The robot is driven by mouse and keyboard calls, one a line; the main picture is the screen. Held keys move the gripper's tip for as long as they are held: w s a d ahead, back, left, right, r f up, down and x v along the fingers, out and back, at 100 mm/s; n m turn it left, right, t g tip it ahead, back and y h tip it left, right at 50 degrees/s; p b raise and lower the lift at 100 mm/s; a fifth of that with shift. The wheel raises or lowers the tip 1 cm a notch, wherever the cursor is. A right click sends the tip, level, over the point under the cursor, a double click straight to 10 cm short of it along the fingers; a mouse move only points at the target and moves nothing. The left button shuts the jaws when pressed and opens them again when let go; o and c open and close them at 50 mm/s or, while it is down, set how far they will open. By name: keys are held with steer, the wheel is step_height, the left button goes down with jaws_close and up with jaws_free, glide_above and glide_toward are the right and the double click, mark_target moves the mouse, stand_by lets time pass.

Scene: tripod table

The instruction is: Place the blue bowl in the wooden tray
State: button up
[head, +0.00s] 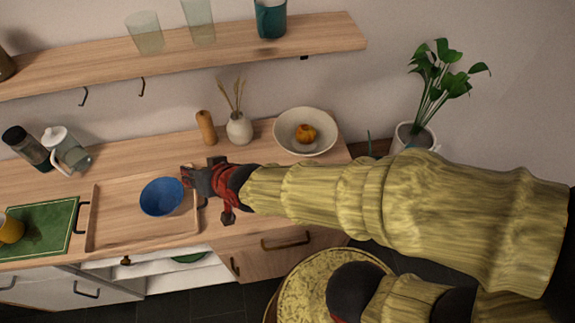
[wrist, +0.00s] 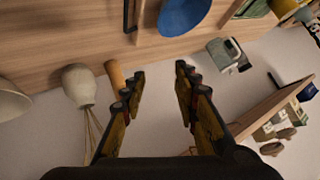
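The blue bowl (head: 162,197) sits inside the wooden tray (head: 110,245), near its right end. The bowl also shows at the top edge of the wrist view (wrist: 184,14), partly cut off. My gripper (head: 205,188) is just right of the bowl, around the tray's right end, above the counter. In the wrist view my gripper (wrist: 159,74) has its two fingers apart with nothing between them. The bowl lies beyond the fingertips, apart from them. The tray's dark right handle is partly hidden by my gripper in the head view.
A wooden cylinder (head: 206,127), a white vase (head: 239,129) and a white bowl with an orange fruit (head: 304,149) stand behind my gripper. A green board (head: 45,230) with a yellow mug lies left of the tray. A shelf (head: 190,50) hangs above.

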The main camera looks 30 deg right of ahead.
steer(key=s+d+r+g+h, duration=0.2)
steer(key=s+d+r, duration=0.3)
steer(key=s+d, duration=0.2)
steer(key=s+d+r+n+g+h, duration=0.1)
steer(key=s+d+r, duration=0.3)
steer(key=s+d, duration=0.4)
steer(key=shift+s+d+r+n+g+h, duration=0.35)
steer(key=shift+d+g, duration=0.25)
steer(key=shift+d, duration=0.35)
